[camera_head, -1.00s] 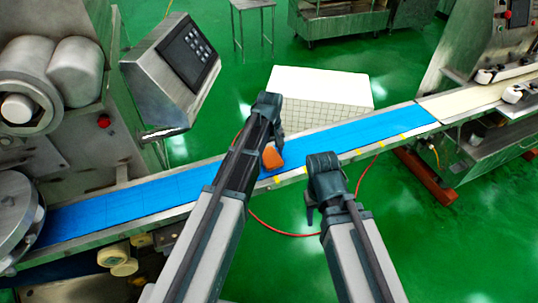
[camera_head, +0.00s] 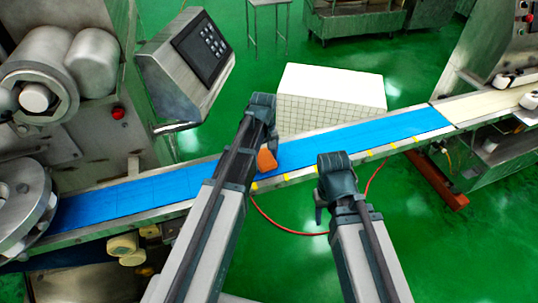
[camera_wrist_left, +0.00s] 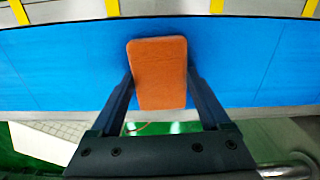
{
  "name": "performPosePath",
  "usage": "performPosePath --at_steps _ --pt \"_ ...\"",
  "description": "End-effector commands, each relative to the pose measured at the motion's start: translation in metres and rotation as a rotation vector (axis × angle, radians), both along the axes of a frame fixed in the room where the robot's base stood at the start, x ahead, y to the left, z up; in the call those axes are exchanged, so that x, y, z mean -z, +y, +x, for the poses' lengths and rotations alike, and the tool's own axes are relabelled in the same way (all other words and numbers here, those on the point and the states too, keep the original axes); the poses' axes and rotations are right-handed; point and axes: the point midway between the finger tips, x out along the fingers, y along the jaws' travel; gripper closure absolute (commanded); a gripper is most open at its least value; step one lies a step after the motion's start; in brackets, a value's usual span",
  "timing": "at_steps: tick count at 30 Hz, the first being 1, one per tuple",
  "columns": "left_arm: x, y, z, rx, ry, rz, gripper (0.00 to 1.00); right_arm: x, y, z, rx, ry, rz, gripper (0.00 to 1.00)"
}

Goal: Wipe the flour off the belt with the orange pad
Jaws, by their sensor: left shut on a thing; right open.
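The orange pad (camera_head: 266,160) is over the blue belt (camera_head: 340,139), near its middle. My left gripper (camera_head: 262,150) is shut on the orange pad; in the left wrist view the pad (camera_wrist_left: 159,72) sits between the two fingers (camera_wrist_left: 160,95). I cannot tell whether the pad touches the belt. The belt (camera_wrist_left: 60,65) around the pad looks plain blue in the wrist view, and I make out no flour on it. My right gripper (camera_head: 320,205) is open and empty, in front of the belt's near edge.
A control box with a keypad (camera_head: 200,50) stands behind the belt at the left. A white tiled block (camera_head: 330,95) is behind the belt's middle. Yellow marks (camera_head: 392,146) line the near rail. A cream belt (camera_head: 490,105) continues at the right. Green floor lies in front.

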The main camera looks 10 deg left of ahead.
Motion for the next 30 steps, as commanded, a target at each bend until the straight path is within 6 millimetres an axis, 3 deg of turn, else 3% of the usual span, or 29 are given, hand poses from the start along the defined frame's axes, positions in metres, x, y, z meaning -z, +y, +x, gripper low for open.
performPosePath --at_steps 30 --pt "0.0 0.052 -0.034 -0.002 0.001 0.002 0.65 0.0 0.0 0.0 0.0 0.0 0.0 0.5"
